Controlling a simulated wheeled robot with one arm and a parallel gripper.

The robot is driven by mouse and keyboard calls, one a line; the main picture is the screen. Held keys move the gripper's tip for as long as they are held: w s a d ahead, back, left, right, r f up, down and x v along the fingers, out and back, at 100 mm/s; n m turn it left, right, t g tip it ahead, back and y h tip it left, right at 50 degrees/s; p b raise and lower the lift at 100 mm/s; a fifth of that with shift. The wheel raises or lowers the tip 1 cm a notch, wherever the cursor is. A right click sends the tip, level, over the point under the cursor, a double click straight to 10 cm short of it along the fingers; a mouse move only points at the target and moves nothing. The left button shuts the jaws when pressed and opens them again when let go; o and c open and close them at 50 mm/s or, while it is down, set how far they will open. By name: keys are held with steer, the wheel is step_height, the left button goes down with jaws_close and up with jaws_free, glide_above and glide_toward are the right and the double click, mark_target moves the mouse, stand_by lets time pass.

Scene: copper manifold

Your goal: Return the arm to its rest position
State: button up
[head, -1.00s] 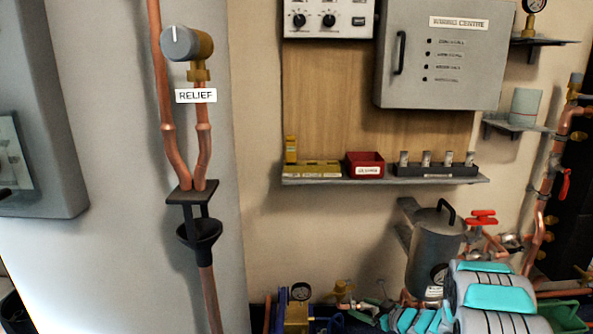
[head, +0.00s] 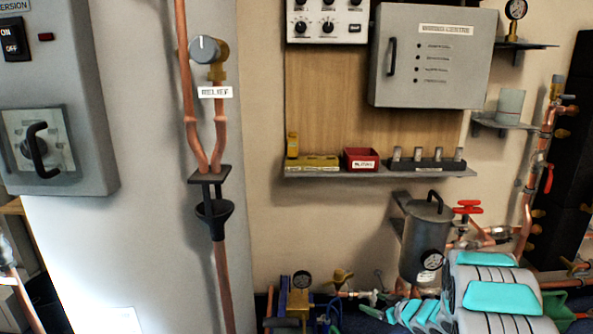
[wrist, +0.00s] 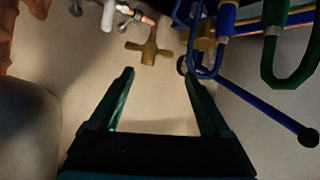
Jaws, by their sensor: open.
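My gripper (wrist: 159,73) shows in the wrist view with its two dark green fingers spread apart and nothing between them. A brass cross-shaped valve handle (wrist: 149,48) lies beyond the fingertips, apart from them. In the head view my arm (head: 490,285), grey with teal covers, is folded at the lower right. The gripper's fingers cannot be made out clearly there.
A steel canister (head: 424,245) and a red-handled valve (head: 467,208) stand close behind my arm. A shelf (head: 380,173) holds a red bin (head: 361,159). Blue hoses (wrist: 203,62) and a blue rod (wrist: 260,110) are near the right finger. A relief pipe (head: 222,280) runs down the left.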

steer(key=s+d+r+m+g+h, duration=0.1)
steer(key=s+d+r+m+h, duration=0.2)
steer(key=d+r+h, duration=0.5)
steer(key=s+r+m+g+h, duration=0.1)
steer(key=s+r+m+g, duration=0.15)
steer(key=s+r, duration=0.65)
steer(key=s+a+r+g+y, duration=0.1)
steer(key=s+a+g, duration=0.2)
steer(key=s, duration=1)
steer(key=s+a+r+m+g+y, duration=0.1)
steer(key=s+a+g, duration=0.2)
steer(key=s+a, duration=0.5)
steer(key=s+a+r+g+y, duration=0.1)
steer(key=s+a+g, duration=0.2)
steer(key=s, duration=1.7)
steer(key=a, duration=0.3)
steer(key=shift+s+a+r, duration=0.2)
steer(key=shift+a+r, duration=0.05)
steer(key=shift+r, duration=0.15)
